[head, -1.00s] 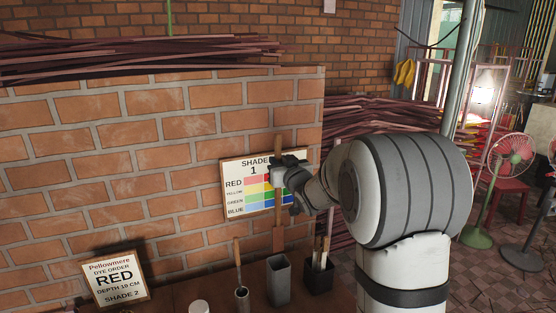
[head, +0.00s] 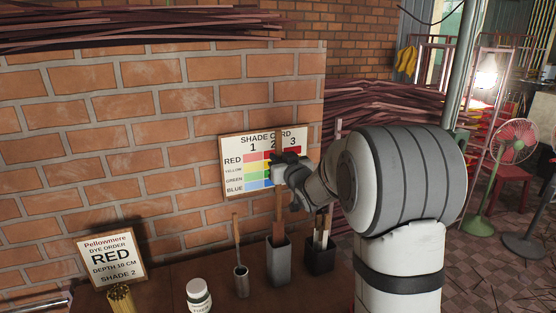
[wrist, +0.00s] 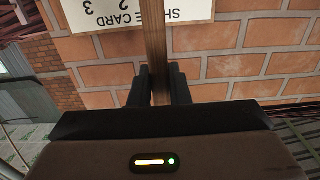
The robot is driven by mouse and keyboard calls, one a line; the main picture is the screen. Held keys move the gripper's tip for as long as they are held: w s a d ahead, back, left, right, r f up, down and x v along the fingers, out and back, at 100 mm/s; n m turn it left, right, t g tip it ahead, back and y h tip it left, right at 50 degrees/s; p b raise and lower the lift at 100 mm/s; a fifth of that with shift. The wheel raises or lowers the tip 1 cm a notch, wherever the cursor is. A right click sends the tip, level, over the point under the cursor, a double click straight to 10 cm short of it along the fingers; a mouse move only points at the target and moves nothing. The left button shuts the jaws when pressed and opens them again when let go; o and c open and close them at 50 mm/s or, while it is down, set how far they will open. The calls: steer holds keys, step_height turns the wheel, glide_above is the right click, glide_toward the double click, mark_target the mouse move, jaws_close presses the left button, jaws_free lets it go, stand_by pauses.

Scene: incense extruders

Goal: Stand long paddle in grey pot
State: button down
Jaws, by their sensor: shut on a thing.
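The long wooden paddle (head: 280,210) is upright in my gripper (head: 282,174). Its lower end meets the mouth of the tall square grey pot (head: 279,267) and appears to be inside the rim; how deep it reaches is hidden. In the wrist view, my gripper (wrist: 158,85) has its two dark fingers closed on either side of the paddle's shaft (wrist: 156,40). The grey pot does not show in the wrist view.
A black pot (head: 320,262) with several sticks stands close right of the grey pot. A small metal cup (head: 241,284) with a stick, and a white jar (head: 199,298), stand to the left. The shade card (head: 240,182) and brick wall (head: 160,180) are behind.

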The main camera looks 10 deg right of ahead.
step_height(320, 180, down, 8)
steer(key=b, duration=0.7)
steer(key=shift+r, duration=0.2)
steer(key=c, duration=1.3)
jaws_free()
steer(key=shift+s, duration=0.1)
steer(key=s+d+b, duration=0.1)
steer(key=s, duration=0.6)
steer(key=shift+s+d+b, duration=0.25)
steer(key=shift+b, duration=0.15)
